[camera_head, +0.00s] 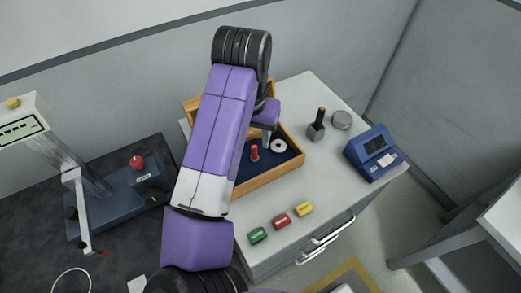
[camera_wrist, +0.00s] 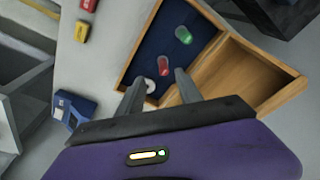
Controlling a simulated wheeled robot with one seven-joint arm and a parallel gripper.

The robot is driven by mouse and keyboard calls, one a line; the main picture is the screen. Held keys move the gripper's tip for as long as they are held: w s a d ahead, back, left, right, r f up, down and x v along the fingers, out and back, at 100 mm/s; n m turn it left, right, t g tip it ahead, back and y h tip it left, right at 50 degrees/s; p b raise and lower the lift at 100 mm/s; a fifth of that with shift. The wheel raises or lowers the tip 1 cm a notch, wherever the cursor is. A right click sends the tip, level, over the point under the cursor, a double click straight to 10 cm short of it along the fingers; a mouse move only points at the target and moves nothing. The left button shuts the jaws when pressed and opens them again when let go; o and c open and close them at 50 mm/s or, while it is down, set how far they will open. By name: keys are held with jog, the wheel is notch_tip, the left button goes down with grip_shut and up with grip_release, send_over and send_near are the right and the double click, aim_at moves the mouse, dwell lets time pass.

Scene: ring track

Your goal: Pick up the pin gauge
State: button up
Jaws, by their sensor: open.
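An open wooden box (camera_head: 270,178) with a dark blue lining stands on the light cabinet top. In it are a small red plug-like piece (camera_head: 254,153), which may be the pin gauge, and a pale ring (camera_head: 278,146). The wrist view shows the red piece (camera_wrist: 163,66), a green piece (camera_wrist: 183,35) farther along and the ring (camera_wrist: 150,86) near one finger. The green piece is hidden behind my arm in the head view. My gripper (camera_wrist: 158,82) is open above the box, with the red piece appearing just beyond the gap between its fingers. It holds nothing.
Green (camera_head: 258,235), red (camera_head: 281,221) and yellow (camera_head: 304,209) blocks lie at the cabinet's front. A dark red-topped holder (camera_head: 317,127), a grey disc (camera_head: 342,120) and a blue device (camera_head: 373,153) stand right. A measuring stand (camera_head: 120,200) is left.

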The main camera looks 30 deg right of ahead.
aim_at(254, 147)
jog(key=shift+w+d+f+p, duration=0.15)
jog(key=shift+w+f+p, duration=0.15)
jog(key=shift+f, duration=0.95)
jog(key=shift+w+d+f+p, duration=0.15)
jog(key=shift+w+f+p, duration=0.15)
jog(key=shift+f, duration=0.9)
jog(key=shift+w+d+f+p, duration=0.2)
jog(key=shift+w+f, duration=0.1)
jog(key=shift+f, duration=0.95)
grip_shut()
